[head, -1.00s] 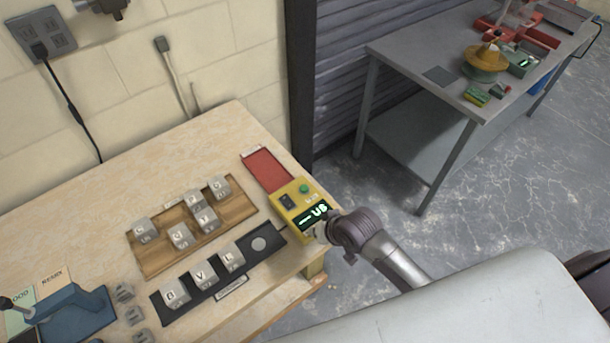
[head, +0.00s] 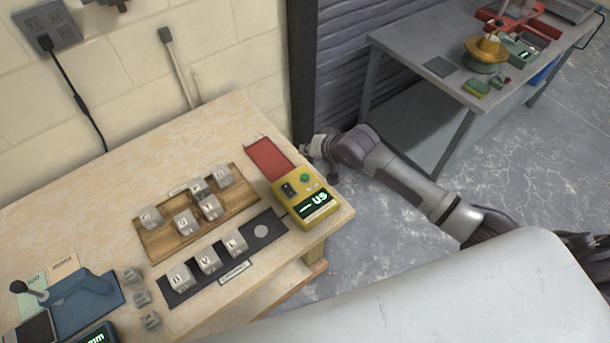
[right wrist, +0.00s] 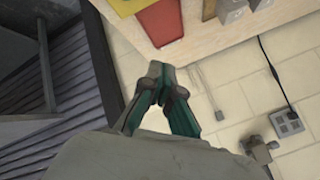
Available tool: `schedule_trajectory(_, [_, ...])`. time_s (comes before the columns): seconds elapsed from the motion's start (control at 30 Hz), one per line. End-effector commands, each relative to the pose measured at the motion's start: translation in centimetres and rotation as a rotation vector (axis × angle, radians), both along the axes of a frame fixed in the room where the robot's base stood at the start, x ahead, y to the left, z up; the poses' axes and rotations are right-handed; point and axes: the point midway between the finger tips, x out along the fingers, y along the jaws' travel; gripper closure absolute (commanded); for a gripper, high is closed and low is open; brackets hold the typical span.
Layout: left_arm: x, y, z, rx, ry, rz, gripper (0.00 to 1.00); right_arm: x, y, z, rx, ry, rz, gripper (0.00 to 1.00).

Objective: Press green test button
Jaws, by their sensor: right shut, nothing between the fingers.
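The green button (head: 305,178) is on top of a yellow tester box (head: 290,206) at the right end of the wooden bench. The box has a black switch (head: 288,189) and a lit green display (head: 313,204). My right gripper (head: 312,148) is shut and empty, beyond the bench's right edge and behind the tester, near the red pad. In the right wrist view its closed fingertips (right wrist: 158,72) are in front of the wall, apart from the yellow box (right wrist: 128,5). My left gripper is not in view.
A red pad (head: 267,156) lies behind the tester. A wooden tray (head: 160,241) and a black strip (head: 262,244) with lettered cubes are to the left. A blue device (head: 85,290) is at the front left. A grey table (head: 420,48) stands at the back right.

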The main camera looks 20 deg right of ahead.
Motion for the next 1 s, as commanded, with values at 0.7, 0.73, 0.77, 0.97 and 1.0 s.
schedule_trajectory(0.7, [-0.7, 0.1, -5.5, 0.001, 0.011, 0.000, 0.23, 0.0, 0.0, -7.5, -0.001, 0.000, 0.001, 1.00])
schedule_trajectory(0.73, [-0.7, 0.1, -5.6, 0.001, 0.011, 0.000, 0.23, 0.0, 0.0, -7.8, 0.000, 0.000, 0.000, 1.00])
schedule_trajectory(0.77, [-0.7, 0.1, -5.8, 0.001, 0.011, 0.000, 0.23, 0.0, 0.0, -8.1, 0.000, 0.000, 0.000, 1.00])
schedule_trajectory(0.97, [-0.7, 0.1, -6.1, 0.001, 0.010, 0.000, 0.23, 0.0, 0.0, -8.9, -0.001, 0.000, 0.001, 1.00])
schedule_trajectory(1.0, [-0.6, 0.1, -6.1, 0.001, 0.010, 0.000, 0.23, 0.0, 0.0, -8.8, -0.001, 0.000, 0.001, 1.00])
